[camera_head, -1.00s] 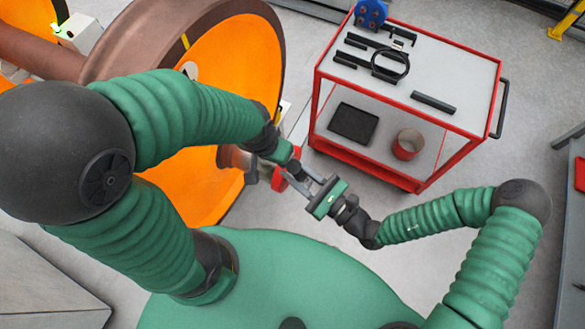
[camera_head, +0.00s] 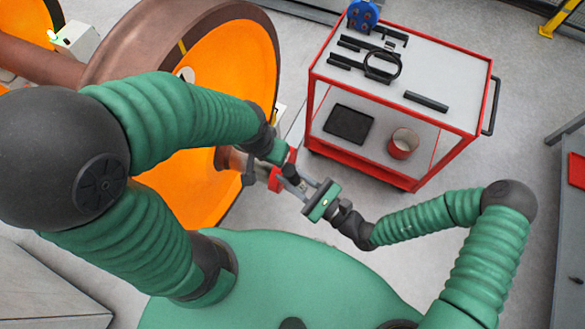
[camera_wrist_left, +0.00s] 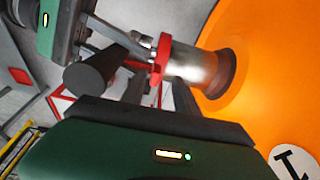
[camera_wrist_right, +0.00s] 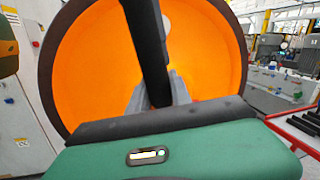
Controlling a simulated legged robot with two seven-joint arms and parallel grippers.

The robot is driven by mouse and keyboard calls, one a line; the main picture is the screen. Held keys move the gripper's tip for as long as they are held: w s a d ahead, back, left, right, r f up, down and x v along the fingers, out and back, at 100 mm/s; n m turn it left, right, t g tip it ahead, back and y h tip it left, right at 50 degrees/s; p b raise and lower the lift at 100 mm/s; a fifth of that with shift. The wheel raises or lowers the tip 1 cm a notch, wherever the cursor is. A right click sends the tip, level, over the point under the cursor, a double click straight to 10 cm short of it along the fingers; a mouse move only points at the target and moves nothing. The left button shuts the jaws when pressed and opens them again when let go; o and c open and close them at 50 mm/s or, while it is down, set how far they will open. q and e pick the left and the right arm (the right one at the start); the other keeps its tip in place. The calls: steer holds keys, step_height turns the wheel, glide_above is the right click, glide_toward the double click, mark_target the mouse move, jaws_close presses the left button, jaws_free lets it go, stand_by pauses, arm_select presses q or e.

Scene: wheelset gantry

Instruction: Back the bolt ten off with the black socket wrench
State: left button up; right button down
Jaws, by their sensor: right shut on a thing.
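The black socket wrench (camera_wrist_right: 148,45) shows in the right wrist view as a long dark bar between the fingers of my right gripper (camera_wrist_right: 152,92). In the left wrist view its thick black end (camera_wrist_left: 92,74) is beside the red flange (camera_wrist_left: 160,57) on the axle stub. My right gripper (camera_head: 292,182) is shut on the wrench close to this flange. My left gripper (camera_wrist_left: 160,95) has its dark fingers apart near the axle stub, with nothing clearly held. Bolt ten cannot be told apart; the flange face is mostly hidden by the grippers and wrench.
The large orange wheel (camera_head: 235,75) stands just beyond my left arm. A red trolley (camera_head: 455,115) with black tools, a ring and a blue item stands at the upper right. Its lower shelf has a black tray and a red tin. Floor between trolley and right arm is clear.

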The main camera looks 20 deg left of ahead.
steer(key=s+n, duration=0.1)
steer(key=s+f+n, duration=0.1)
steer(key=s+b, duration=0.1)
steer(key=shift+s+a+f+n+y, duration=0.1)
steer(key=shift+s+f+n+y, duration=0.1)
steer(key=shift+f+n+y, duration=0.15)
steer(key=s+f+n+b, duration=0.1)
steer(key=s+f+n+g+y, duration=0.1)
steer(key=s+n, duration=0.1)
steer(key=shift+f+b, duration=0.1)
steer(key=shift+b, duration=0.3)
steer(key=s+f+n+b, duration=0.1)
steer(key=s+f+n+g, duration=0.1)
steer(key=f+n, duration=0.1)
steer(key=shift+s+a+n+y+b, duration=0.1)
steer(key=shift+s+n+y+b, duration=0.05)
steer(key=shift+n+y+b, duration=0.15)
